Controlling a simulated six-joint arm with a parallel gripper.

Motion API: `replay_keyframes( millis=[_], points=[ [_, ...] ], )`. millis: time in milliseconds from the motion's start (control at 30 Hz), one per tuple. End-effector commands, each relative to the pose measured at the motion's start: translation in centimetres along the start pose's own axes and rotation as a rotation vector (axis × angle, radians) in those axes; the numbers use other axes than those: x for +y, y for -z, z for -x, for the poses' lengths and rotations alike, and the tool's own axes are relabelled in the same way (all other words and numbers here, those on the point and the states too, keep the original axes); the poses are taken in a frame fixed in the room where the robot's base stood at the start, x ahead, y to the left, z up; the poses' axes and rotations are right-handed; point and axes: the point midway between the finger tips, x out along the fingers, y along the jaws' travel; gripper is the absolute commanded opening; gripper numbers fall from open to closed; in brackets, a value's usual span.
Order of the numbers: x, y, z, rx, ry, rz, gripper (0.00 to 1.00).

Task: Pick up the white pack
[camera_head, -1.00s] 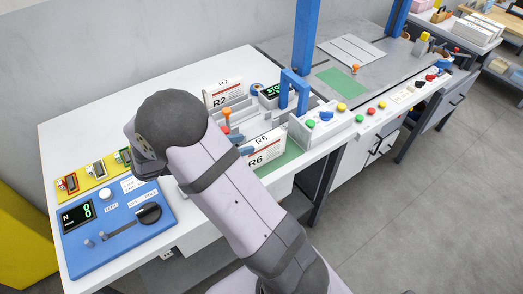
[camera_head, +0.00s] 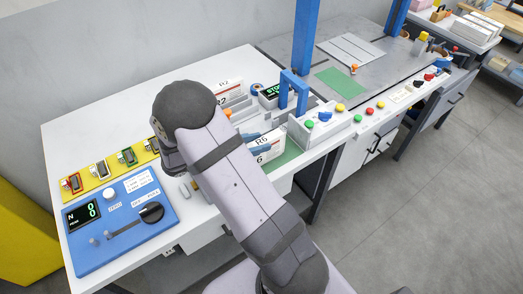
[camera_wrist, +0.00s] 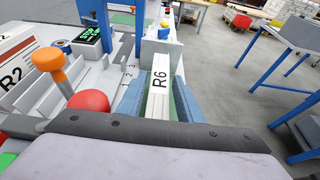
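A white pack marked R6 (camera_head: 265,148) stands on edge near the front of the white table, beside a green mat. In the wrist view the R6 pack (camera_wrist: 159,88) lies between the two blue fingers of my gripper (camera_wrist: 158,84). A strip of green shows between the pack and the right finger, so the gripper looks open around it. In the head view my arm hides most of the gripper; a blue finger (camera_head: 250,137) shows beside the pack. Another white pack, marked R2 (camera_head: 230,88), stands farther back; it also shows at the left in the wrist view (camera_wrist: 22,72).
An orange-topped knob (camera_wrist: 49,60) and a red ball-shaped knob (camera_wrist: 88,101) are left of the gripper. A blue arch (camera_head: 293,88) and a button panel (camera_head: 322,122) stand right of the pack. A blue control panel (camera_head: 118,240) is at the front left.

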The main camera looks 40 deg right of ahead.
Motion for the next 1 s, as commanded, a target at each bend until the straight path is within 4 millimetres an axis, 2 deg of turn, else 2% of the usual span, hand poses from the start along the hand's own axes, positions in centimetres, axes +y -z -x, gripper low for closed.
replay_keyframes(
  millis=[33,167,200,667,867,1000],
  points=[
    [0.0,0.0,0.0,0.000,0.000,0.000,0.33],
    [0.0,0.0,0.0,0.000,0.000,0.000,0.02],
    [0.0,0.0,0.0,0.000,0.000,0.000,0.00],
    [0.1,-0.7,0.3,-0.002,-0.001,-0.003,0.00],
    [0.1,-2.7,1.0,-0.002,-0.001,-0.006,0.00],
    [0.1,-4.7,1.7,-0.001,-0.002,-0.007,0.00]
  ],
)
